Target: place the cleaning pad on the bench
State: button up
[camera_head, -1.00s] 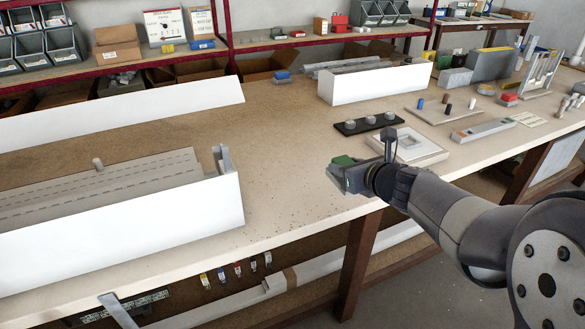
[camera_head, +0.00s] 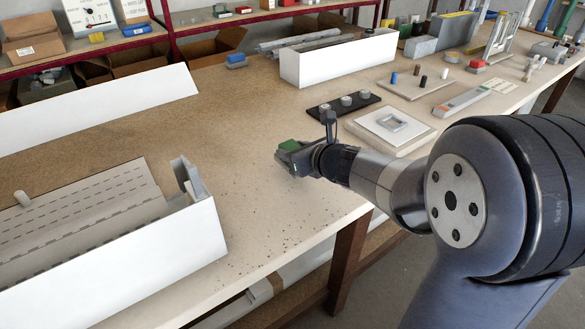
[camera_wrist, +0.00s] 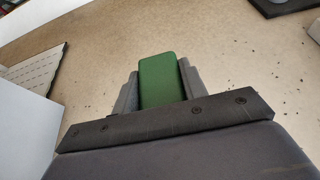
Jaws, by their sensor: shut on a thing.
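The cleaning pad (camera_wrist: 159,80) is a green block in the wrist view, held between the two grey fingers of my gripper (camera_wrist: 157,88). In the head view the green pad (camera_head: 288,146) shows at the tip of my gripper (camera_head: 285,156). My gripper is shut on the pad, over the brown top of the bench (camera_head: 225,130). I cannot tell whether the pad touches the bench surface. The pad's lower side and its near end are hidden.
A white-sided profile box (camera_head: 130,255) stands left of my gripper. A black strip with grey knobs (camera_head: 343,105) and a pale square plate with a frame (camera_head: 392,125) lie behind and right. A long white box (camera_head: 340,62) stands farther back. The bench between them is clear except for dark specks.

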jog(key=shift+f+b, duration=0.7)
jog(key=shift+f, duration=1.1)
jog(key=shift+f, duration=0.2)
jog(key=o, duration=1)
jog(key=shift+r, duration=0.1)
jog(key=shift+s+d+r, duration=0.15)
jog(key=shift+s+r, duration=0.05)
jog(key=shift+r, duration=0.1)
jog(key=p+v, duration=0.2)
jog(key=v, duration=0.8)
jog(key=shift+s+d+r, duration=0.2)
jog(key=shift+s+d, duration=0.15)
jog(key=shift+s, duration=0.25)
